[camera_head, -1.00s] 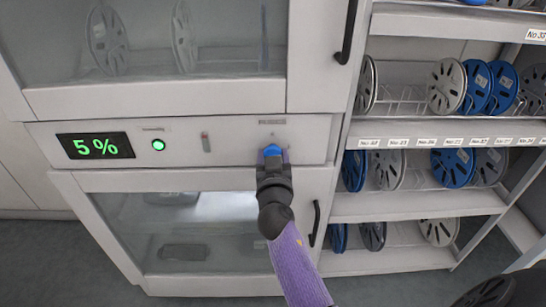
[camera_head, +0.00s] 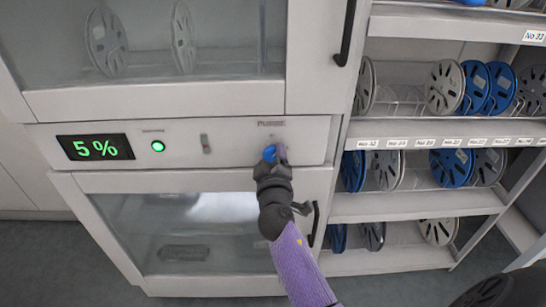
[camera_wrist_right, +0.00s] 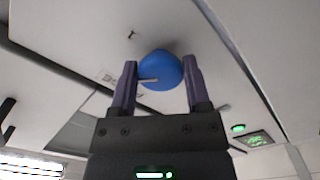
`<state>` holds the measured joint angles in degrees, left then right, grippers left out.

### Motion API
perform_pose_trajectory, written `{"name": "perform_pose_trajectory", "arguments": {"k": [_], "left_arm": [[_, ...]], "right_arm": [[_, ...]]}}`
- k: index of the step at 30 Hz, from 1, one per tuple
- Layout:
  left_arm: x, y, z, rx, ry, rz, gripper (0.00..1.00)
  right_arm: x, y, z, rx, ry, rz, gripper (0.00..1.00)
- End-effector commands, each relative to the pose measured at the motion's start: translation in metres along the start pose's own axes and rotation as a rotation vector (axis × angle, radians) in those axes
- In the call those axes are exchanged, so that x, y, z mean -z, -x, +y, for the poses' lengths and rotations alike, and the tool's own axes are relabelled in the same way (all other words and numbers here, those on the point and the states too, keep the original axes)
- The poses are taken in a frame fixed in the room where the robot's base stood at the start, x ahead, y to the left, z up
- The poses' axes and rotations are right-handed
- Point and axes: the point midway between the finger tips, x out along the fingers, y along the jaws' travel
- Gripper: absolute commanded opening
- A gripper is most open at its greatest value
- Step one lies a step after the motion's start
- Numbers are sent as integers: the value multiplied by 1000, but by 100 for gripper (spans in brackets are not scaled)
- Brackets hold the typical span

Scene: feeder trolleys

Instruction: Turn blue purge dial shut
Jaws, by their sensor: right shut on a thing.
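The blue purge dial (camera_head: 269,152) sits on the cabinet's white control panel, under a small label reading PURGE (camera_head: 271,123). My right gripper (camera_head: 276,158) is shut on the dial. In the right wrist view the round blue dial (camera_wrist_right: 160,71) lies between the two fingers of the right gripper (camera_wrist_right: 160,82), one on each side. A pale pointer mark shows on the dial's face. In the head view the gripper hides part of the dial. My left gripper is not in view.
Glass doors with black handles (camera_head: 344,33) lie above and below. A shelf rack (camera_head: 430,204) with reels stands at the right.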

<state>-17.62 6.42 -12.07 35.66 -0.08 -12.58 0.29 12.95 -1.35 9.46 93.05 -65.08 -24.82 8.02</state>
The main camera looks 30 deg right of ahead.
Motion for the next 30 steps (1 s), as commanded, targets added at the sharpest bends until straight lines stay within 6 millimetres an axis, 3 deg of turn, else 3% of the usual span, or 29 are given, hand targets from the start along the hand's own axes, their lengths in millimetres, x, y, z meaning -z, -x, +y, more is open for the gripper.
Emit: {"name": "perform_pose_trajectory", "arguments": {"k": [15, 30], "left_arm": [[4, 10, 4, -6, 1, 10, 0], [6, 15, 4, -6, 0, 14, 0]], "right_arm": [[1, 0, 2, 0, 451, 1, 2], [1, 0, 1, 1, 665, 2, 2]]}}
